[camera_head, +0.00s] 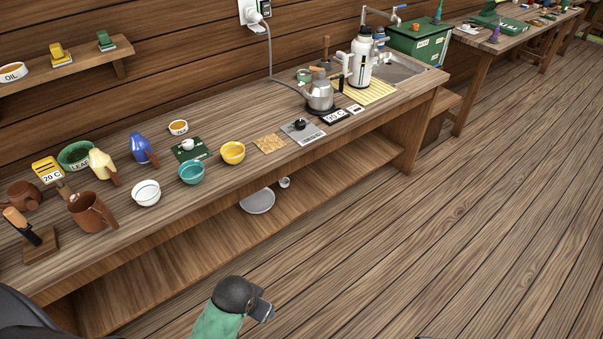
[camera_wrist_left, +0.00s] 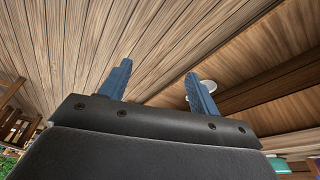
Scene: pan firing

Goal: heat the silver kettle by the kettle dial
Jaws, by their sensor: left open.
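The silver kettle (camera_head: 320,97) stands upright toward the far end of the wooden bench, a cable running near it from the wall socket. In front of it is a card (camera_head: 335,117) reading 90 C. Left of that card, a black knob (camera_head: 300,124) sits on a grey plate with lettering too small to read surely; it appears to be the kettle dial. My left gripper (camera_head: 263,305) is low in front of the bench, well away from the kettle and dial. In the left wrist view its blue fingers (camera_wrist_left: 158,85) are apart with nothing between them. My right gripper is out of view.
A white bottle (camera_head: 360,62) stands beside the kettle on a yellow striped mat (camera_head: 377,92). Bowls, including a yellow bowl (camera_head: 232,152), jugs and a brown mug (camera_head: 92,211) line the bench leftward. A plate (camera_head: 257,201) lies on the lower shelf. The floor at right is clear.

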